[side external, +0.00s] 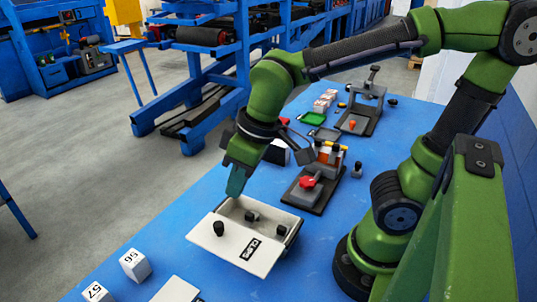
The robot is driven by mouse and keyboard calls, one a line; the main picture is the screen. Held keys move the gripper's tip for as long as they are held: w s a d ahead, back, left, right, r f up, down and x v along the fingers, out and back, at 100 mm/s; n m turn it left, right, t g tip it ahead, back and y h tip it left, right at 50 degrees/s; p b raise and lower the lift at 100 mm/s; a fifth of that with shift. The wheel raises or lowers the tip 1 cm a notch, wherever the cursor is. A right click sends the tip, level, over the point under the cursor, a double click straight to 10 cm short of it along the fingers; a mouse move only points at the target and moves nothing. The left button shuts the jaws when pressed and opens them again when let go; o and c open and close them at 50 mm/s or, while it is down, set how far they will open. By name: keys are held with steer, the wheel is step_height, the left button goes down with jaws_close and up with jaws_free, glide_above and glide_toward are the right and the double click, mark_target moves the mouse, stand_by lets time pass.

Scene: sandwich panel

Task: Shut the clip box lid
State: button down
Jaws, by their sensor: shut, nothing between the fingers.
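The clip box (287,222) is a pale open-topped box on the blue table, at the lower middle of the side external view. Its pale lid (232,252), marked "CLIP" and carrying a black knob, slopes on the box's near side, leaving the inside partly exposed. Dark small parts show by the opening. My gripper (236,186) points down with its teal fingers shut and empty, at the far left edge of the box. Whether the fingertips touch the box cannot be told.
White numbered blocks (135,265) stand at the lower left. A grey fixture with a red knob (308,183) is close behind the box on the right. Another fixture (358,121) and a green tray (312,118) are farther back. Blue table is clear right of the box.

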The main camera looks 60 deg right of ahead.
steer(key=w+a+f+n+g+h, duration=0.1)
steer(key=a+f+n+g+h, duration=0.2)
steer(key=a+n, duration=0.7)
steer(key=n+t+h, duration=0.1)
steer(key=n+h, duration=0.2)
steer(key=n, duration=0.6)
glide_above(218, 236)
steer(key=a, duration=0.2)
steer(key=shift+s+a+f, duration=0.1)
steer(key=shift+s+f, duration=0.05)
steer(key=shift+f, duration=2)
steer(key=shift+s+a+f, duration=0.1)
steer(key=shift+s+f, duration=0.05)
steer(key=shift+f, duration=1.95)
steer(key=shift+d, duration=0.15)
